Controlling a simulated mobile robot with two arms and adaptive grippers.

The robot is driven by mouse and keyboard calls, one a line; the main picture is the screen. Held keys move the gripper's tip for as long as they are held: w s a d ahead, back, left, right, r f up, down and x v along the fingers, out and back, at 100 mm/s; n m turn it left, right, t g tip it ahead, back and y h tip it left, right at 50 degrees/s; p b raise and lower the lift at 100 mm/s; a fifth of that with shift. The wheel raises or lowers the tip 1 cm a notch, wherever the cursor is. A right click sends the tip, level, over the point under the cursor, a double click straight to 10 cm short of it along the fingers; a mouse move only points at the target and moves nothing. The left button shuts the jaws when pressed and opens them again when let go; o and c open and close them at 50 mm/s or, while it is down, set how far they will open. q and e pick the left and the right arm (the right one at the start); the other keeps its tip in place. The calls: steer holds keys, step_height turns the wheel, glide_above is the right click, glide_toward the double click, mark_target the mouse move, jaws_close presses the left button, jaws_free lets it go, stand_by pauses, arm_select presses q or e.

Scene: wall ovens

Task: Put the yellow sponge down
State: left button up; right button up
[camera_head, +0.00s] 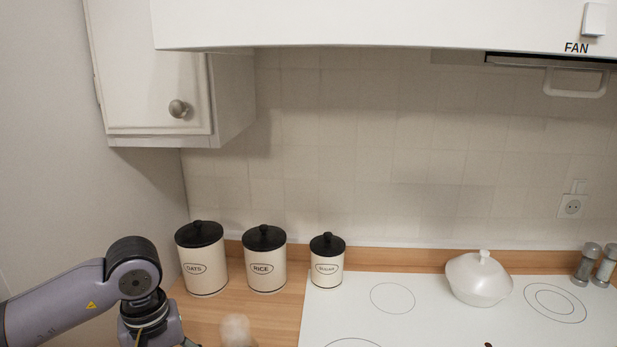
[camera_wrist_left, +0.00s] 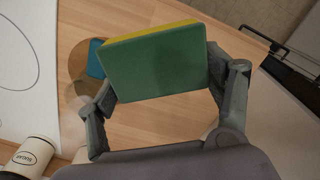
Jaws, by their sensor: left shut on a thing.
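The yellow sponge (camera_wrist_left: 153,62) shows in the left wrist view, with a wide green face toward the camera and a thin yellow edge along its top. My left gripper (camera_wrist_left: 160,78) is shut on it, one finger on each side. The sponge is over the wooden counter (camera_wrist_left: 150,128); the gap beneath it is hard to judge. In the head view my left wrist (camera_head: 150,325) is at the bottom left, and its fingers and the sponge are below the frame. My right gripper is in neither view.
Canisters for oats (camera_head: 203,270), rice (camera_head: 265,270) and a smaller one (camera_head: 327,270) stand along the back. A blue item (camera_wrist_left: 96,60) lies beside the sponge on a round brown thing (camera_wrist_left: 80,68). A white cooktop (camera_head: 420,310) holds a lidded white dish (camera_head: 478,280).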

arm_select(q)
steer(key=s+d+f+m, duration=0.35)
steer(key=s+m, duration=0.25)
steer(key=s, duration=0.2)
steer(key=w+a+r+n+b, duration=0.1)
steer(key=w+a+r+n, duration=0.35)
steer(key=w+a, duration=0.3)
steer(key=w+a+r+n+b, duration=0.2)
steer(key=w+a+r+n, duration=0.3)
steer(key=w, duration=0.4)
steer(key=shift+m, duration=0.65)
steer(key=f, duration=1.4)
steer(key=shift+a, duration=0.4)
steer(key=shift+f+p, duration=0.6)
steer(key=shift+f, duration=1.8)
